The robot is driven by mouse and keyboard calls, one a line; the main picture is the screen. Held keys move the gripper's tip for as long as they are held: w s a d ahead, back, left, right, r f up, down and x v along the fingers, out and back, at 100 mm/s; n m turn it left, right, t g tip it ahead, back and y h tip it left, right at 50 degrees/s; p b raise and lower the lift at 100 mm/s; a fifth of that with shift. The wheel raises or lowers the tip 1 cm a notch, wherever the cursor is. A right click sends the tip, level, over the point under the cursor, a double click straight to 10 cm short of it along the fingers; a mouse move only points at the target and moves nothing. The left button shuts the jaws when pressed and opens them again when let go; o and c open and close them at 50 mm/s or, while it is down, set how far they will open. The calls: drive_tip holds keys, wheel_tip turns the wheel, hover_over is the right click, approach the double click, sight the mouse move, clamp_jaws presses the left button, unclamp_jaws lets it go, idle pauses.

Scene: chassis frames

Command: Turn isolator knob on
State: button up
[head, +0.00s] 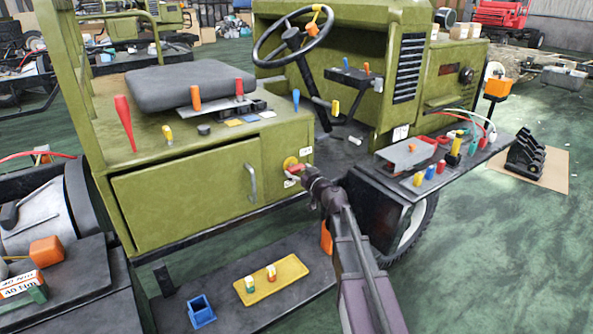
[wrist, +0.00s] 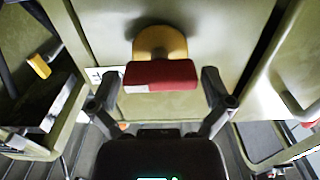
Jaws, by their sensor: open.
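The isolator knob (head: 293,168) is a red bar handle on a yellow round base, on the green vehicle's side panel right of the cabinet door. In the wrist view the red handle (wrist: 160,75) lies crosswise below its yellow base (wrist: 158,42), with a pale patch at its left end. My gripper (head: 304,172) is at the knob. In the wrist view my gripper (wrist: 160,82) is open, one finger to each side of the red handle, with visible gaps. Small white labels (head: 305,151) sit by the knob; I cannot read them.
A cabinet door with a grey handle (head: 251,182) is left of the knob. A dark side shelf (head: 470,165) with several tools and cables is to the right. A lower step holds a yellow tray (head: 270,292) and a blue bin (head: 201,312).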

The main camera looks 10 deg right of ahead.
drive_tip(key=shift+w+a, duration=0.15)
drive_tip(key=shift+w, duration=0.1)
drive_tip(key=c, duration=0.8)
